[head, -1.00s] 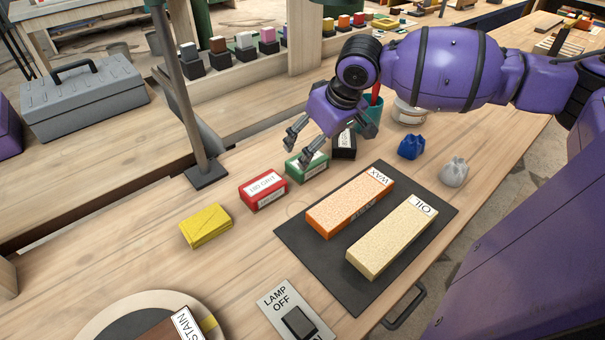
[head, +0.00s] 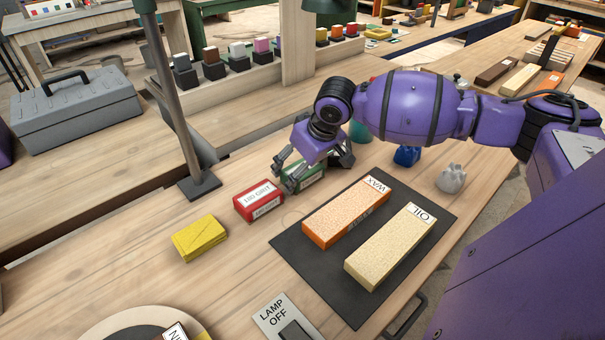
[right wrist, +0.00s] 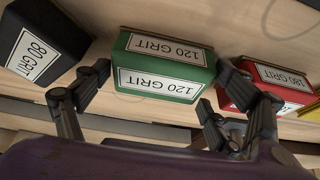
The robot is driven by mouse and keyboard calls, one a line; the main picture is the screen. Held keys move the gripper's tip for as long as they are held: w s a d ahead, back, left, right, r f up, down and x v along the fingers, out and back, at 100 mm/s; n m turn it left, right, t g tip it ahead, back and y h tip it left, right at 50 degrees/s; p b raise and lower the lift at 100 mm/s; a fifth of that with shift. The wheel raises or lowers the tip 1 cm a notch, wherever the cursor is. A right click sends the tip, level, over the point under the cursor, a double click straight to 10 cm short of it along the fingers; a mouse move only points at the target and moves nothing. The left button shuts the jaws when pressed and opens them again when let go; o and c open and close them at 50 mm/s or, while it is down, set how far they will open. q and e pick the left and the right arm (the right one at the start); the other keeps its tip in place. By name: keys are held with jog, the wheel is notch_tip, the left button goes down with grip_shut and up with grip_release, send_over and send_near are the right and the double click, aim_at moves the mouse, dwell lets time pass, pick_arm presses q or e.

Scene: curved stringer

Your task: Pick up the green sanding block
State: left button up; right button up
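The green sanding block (head: 306,180), labelled 120 GRIT, lies on the workbench between the red block and the black block. It shows clearly in the right wrist view (right wrist: 165,68). My right gripper (head: 314,171) is open and low at the green block. In the right wrist view, one finger is at each end of the green block, the right one in the gap beside the red block. I cannot tell whether either finger touches it. My left gripper is not in view.
The red 180 GRIT block (head: 258,201) is close beside the green one. The black 80 GRIT block (right wrist: 45,48) is on the other side. A yellow block (head: 200,238), a lamp post (head: 170,100) and a dark mat (head: 350,308) with orange and cream blocks are nearby.

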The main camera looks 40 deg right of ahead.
jog(key=c, duration=0.9)
jog(key=shift+r, duration=0.1)
notch_tip(320, 180, up, 10)
jog(key=shift+f+p, duration=0.1)
jog(key=shift+p, duration=0.45)
